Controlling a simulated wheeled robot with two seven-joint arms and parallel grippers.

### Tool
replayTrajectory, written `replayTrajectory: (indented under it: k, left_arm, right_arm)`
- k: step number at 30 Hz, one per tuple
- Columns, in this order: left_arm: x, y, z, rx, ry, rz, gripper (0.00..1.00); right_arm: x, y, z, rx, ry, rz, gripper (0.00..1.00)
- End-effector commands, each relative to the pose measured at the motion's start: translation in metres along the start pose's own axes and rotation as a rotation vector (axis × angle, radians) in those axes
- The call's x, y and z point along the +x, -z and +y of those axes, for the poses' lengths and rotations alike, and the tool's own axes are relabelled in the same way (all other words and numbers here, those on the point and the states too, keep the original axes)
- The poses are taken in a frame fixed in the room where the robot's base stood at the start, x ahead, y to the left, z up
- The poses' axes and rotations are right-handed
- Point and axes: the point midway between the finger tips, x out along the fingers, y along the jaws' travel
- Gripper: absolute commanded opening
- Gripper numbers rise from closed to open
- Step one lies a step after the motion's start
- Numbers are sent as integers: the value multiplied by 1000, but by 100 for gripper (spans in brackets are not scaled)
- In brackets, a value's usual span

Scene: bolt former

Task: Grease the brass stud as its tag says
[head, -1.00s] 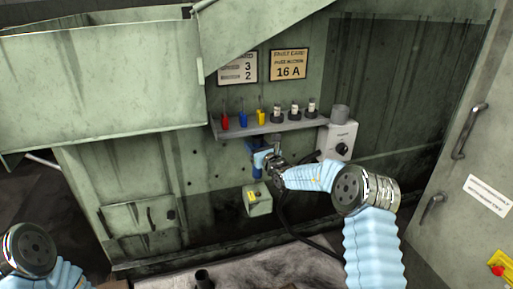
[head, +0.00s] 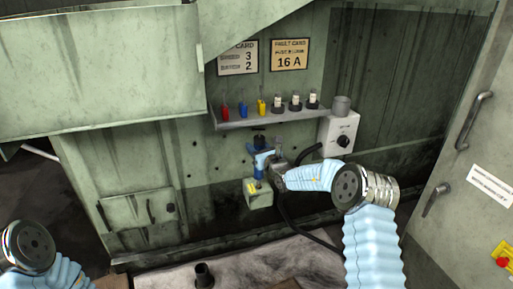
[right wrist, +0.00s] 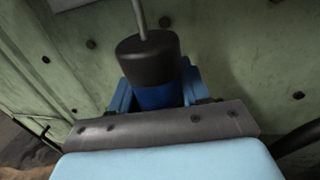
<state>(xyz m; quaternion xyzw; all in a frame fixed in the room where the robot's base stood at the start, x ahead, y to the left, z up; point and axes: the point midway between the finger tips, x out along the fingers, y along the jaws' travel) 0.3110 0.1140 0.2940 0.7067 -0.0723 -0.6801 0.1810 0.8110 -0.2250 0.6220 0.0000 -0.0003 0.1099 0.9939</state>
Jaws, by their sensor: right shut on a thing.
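My right gripper (head: 262,162) is under the shelf, in front of the machine panel. It is shut on a blue cylinder with a black cap and a thin grey rod rising from it; in the right wrist view this cylinder (right wrist: 153,72) stands nearly upright between the blue fingers. Just below the gripper is a pale green box (head: 261,201) with a yellow mark (head: 251,188); I cannot read it. I cannot make out a brass stud in either view. My left gripper is not visible; only part of my left arm shows at lower left.
The shelf (head: 228,124) above holds a red (head: 224,111), a blue (head: 243,110) and a yellow (head: 262,108) item, several dark jars with white labels and a grey cup (head: 341,105). A box with a black knob (head: 343,141) and a hose are at right. Two cards hang above.

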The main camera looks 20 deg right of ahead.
Motion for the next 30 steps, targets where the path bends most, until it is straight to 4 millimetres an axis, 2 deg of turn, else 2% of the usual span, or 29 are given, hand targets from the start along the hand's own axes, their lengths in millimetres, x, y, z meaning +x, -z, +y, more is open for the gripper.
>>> replayTrajectory:
  k: [14, 30]
  left_arm:
    - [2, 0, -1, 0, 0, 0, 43]
    - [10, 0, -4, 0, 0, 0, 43]
  right_arm:
    - [-3, -1, 0, 0, 0, -2, 0]
    - [-3, 11, 0, 0, 0, 1, 0]
